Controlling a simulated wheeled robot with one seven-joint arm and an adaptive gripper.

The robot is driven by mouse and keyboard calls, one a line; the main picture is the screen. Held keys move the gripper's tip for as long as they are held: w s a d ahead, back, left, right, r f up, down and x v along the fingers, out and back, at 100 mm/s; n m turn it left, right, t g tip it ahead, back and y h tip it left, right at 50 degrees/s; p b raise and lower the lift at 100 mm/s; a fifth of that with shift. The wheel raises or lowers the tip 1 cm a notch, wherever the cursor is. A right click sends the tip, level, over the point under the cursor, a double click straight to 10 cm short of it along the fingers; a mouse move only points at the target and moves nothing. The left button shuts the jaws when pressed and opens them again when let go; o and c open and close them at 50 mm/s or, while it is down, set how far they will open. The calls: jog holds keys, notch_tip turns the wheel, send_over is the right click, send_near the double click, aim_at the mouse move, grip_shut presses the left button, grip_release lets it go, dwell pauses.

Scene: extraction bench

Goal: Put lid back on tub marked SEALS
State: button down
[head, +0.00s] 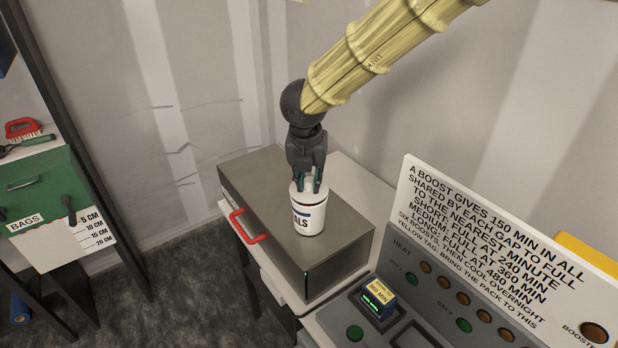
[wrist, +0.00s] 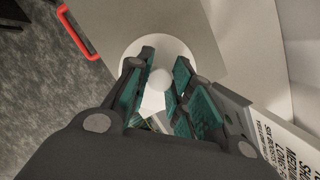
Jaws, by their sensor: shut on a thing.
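A white tub (head: 309,216) with a dark band and black lettering ending in "ALS" stands upright on top of a grey metal box. Its round white lid (head: 298,187) is at the tub's top; the wrist view shows the lid (wrist: 182,50) from above with a round knob (wrist: 159,78) in its middle. My gripper (head: 306,183) points down over the tub, its teal-padded fingers shut on the lid's knob. The gripper also shows in the wrist view (wrist: 160,90). The fingers partly hide the lid, and I cannot tell whether it is fully seated.
The grey metal box (head: 345,238) has a red handle (head: 247,226) on its front. A control panel (head: 455,300) with a large text sign (head: 500,225) stands at the right. A green drawer (head: 40,190) marked BAGS is at the left. Bare box top surrounds the tub.

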jog(key=shift+f, duration=0.5)
dwell(0.9)
jog(key=c, duration=1.2)
grip_release()
jog(key=shift+r+p, duration=2.5)
jog(key=shift+r, duration=1)
